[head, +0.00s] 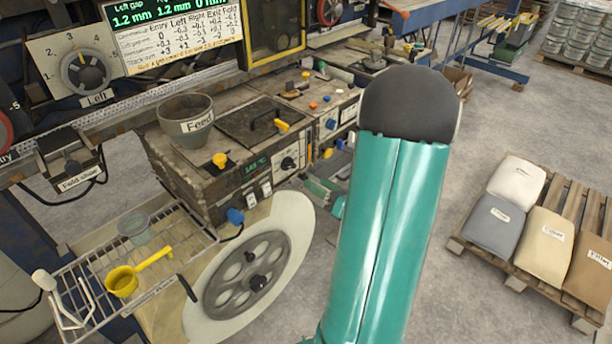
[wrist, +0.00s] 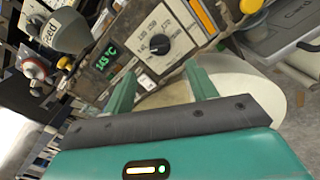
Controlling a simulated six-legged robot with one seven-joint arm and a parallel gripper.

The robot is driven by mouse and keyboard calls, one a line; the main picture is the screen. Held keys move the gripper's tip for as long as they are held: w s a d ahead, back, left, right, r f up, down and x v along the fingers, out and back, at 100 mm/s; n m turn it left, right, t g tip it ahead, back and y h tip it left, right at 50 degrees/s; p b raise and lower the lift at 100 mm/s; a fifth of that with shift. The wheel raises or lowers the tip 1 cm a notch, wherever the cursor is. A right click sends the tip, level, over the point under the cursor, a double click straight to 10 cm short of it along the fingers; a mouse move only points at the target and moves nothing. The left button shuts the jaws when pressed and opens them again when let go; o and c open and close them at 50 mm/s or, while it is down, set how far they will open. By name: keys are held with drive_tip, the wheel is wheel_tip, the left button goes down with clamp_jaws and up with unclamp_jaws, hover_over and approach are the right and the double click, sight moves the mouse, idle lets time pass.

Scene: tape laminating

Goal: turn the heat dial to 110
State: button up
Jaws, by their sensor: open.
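The heat dial (wrist: 160,44) is a black knob on a pale scale plate with printed numbers, beside a green temperature display (wrist: 107,60) that reads about 145 °C, its middle digit hard to tell. In the head view the dial (head: 289,163) sits on the front of the worn machine box, right of the display (head: 255,166). The exact mark the knob points to is too small to read. My gripper (wrist: 162,82) is open and empty, its two green fingers apart below the dial in the wrist picture. They do not appear to touch the knob.
A feed cup (head: 187,121) and a yellow knob (head: 220,160) stand on the box. White rocker switches (head: 259,196) sit below the display. Sacks rest on a pallet (head: 560,210) at right.

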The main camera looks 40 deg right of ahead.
drive_tip(key=shift+s, duration=2.4)
drive_tip(key=w+a+r+n+g+y, duration=0.1)
drive_tip(key=a+r+n+g+y, duration=0.2)
drive_tip(key=a+n, duration=0.5)
drive_tip(key=w+a+r+n+g+y, duration=0.1)
drive_tip(key=a+n+g+y, duration=0.2)
drive_tip(key=a+n+g, duration=0.5)
drive_tip(key=a+r+n+g+y, duration=0.1)
drive_tip(key=a+r+n+y, duration=0.15)
drive_tip(key=a+n, duration=0.55)
drive_tip(key=s+a+r+n+h, duration=0.4)
drive_tip(key=a+r+n+h, duration=0.3)
drive_tip(key=n, duration=1)
drive_tip(key=shift+a+r+n+h, duration=0.2)
drive_tip(key=shift+n+h, duration=0.1)
drive_tip(key=shift+h, duration=0.75)
drive_tip(key=shift+s+d+f, duration=0.1)
